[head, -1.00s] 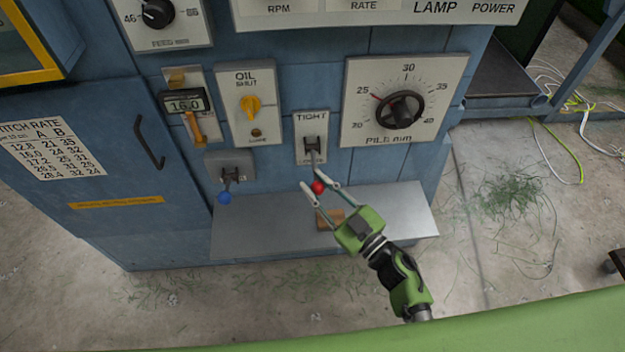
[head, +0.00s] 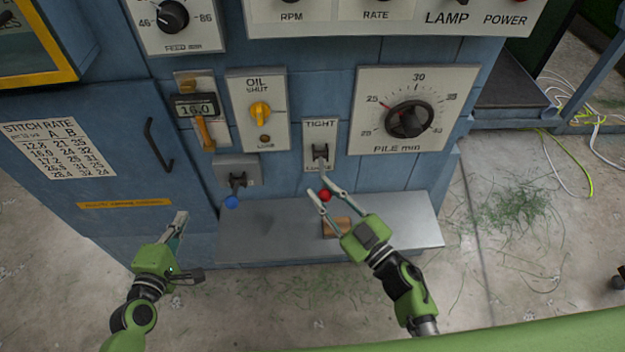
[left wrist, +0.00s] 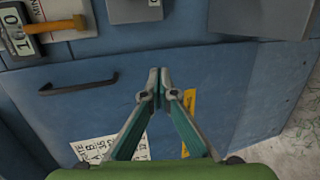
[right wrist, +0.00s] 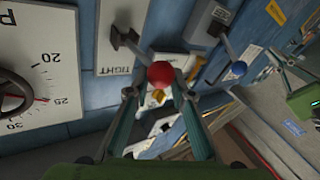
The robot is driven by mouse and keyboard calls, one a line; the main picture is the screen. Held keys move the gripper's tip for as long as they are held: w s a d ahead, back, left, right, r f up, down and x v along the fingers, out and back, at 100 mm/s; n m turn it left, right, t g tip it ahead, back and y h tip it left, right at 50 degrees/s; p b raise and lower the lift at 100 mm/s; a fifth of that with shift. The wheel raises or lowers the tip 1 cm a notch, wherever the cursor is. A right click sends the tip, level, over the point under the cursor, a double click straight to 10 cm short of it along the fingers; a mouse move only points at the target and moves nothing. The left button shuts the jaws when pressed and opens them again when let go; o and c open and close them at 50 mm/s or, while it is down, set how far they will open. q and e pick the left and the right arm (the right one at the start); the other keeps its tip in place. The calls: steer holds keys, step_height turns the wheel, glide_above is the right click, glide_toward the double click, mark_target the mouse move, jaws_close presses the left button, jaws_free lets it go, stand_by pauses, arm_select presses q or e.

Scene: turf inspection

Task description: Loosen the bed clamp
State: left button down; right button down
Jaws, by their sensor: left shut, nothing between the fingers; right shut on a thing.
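The bed clamp appears to be the lever under the TIGHT plate (head: 320,129). Its short arm hangs down and outward to a red ball knob (head: 325,195). The plate's lower label is partly hidden by the lever. My right gripper (head: 320,193) is shut on the red knob, which also shows between its fingers in the right wrist view (right wrist: 161,74). My left gripper (head: 181,216) is shut and empty, low in front of the blue cabinet door. Its fingertips meet in the left wrist view (left wrist: 160,76).
A lever with a blue ball (head: 231,202) is left of the red knob. A grey shelf (head: 400,226) with a brown block (head: 337,227) lies below. A door handle (head: 157,147) juts out.

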steer(key=shift+d+f, duration=0.25)
steer(key=shift+f, duration=0.05)
arm_select(q)
steer(key=w+d+r+m+h, duration=0.6)
steer(key=w+d+r, duration=0.1)
steer(key=d+r, duration=0.45)
steer(key=d+m+g+h, duration=0.5)
steer(key=d+m+g, duration=0.6)
steer(key=d+m, duration=0.6)
arm_select(e)
steer(key=shift+w+r, duration=0.1)
arm_select(q)
steer(key=s+a+r+m+g+y, duration=0.2)
steer(key=s+a+r+m+g, duration=0.15)
steer(key=m+g, duration=0.45)
arm_select(e)
steer(key=shift+r, duration=0.1)
arm_select(q)
steer(key=d+f+m+t, duration=0.1)
steer(key=d+f+m, duration=0.1)
steer(key=d+f, duration=0.3)
steer(key=shift+s+d+f+m+t, duration=0.25)
steer(key=shift+s+d+t, duration=0.2)
steer(key=shift+d, duration=0.7)
steer(key=shift+r, duration=0.1)
